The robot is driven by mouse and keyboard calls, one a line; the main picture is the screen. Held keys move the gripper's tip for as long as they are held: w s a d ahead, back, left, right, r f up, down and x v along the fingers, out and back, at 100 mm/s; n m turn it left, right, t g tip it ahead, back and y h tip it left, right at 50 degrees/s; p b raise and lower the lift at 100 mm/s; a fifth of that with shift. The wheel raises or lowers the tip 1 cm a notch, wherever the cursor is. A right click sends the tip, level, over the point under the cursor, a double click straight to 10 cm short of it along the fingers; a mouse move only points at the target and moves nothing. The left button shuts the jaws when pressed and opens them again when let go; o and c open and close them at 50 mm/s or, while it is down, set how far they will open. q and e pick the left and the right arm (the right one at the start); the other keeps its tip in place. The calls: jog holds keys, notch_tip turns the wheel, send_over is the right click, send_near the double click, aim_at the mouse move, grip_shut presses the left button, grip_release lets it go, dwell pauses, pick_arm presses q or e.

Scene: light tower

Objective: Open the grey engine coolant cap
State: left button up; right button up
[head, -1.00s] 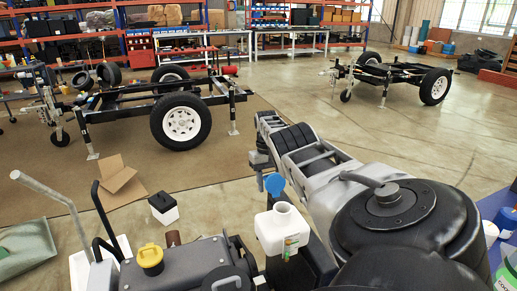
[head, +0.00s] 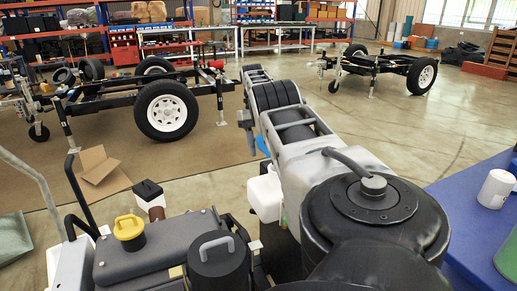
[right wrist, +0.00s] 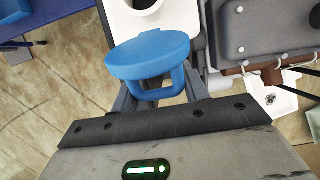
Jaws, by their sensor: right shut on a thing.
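A dark grey round cap-like part (head: 217,262) with a light grey loop handle stands beside the grey engine box at the bottom of the head view; I cannot be sure it is the coolant cap. My right gripper (right wrist: 152,88) is shut on a blue cap (right wrist: 150,52), with the cap's loop handle between its fingers. In the head view a sliver of the blue cap (head: 262,144) shows; my arm hides most of the gripper. A white bottle (head: 262,196) stands below, partly behind my arm. Its open neck (right wrist: 143,6) shows beyond the blue cap in the wrist view.
A yellow cap (head: 129,229) sits on the grey engine box (head: 165,250). A blue table (head: 465,215) with a white container (head: 496,189) is at the right. A cardboard box (head: 98,170) and a trailer frame (head: 110,100) stand beyond. Open floor lies at centre right.

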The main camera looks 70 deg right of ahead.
jog(key=shift+w+a+f, duration=0.1)
jog(key=shift+w+a, duration=0.05)
jog(key=shift+a, duration=0.15)
jog(key=o, duration=1.2)
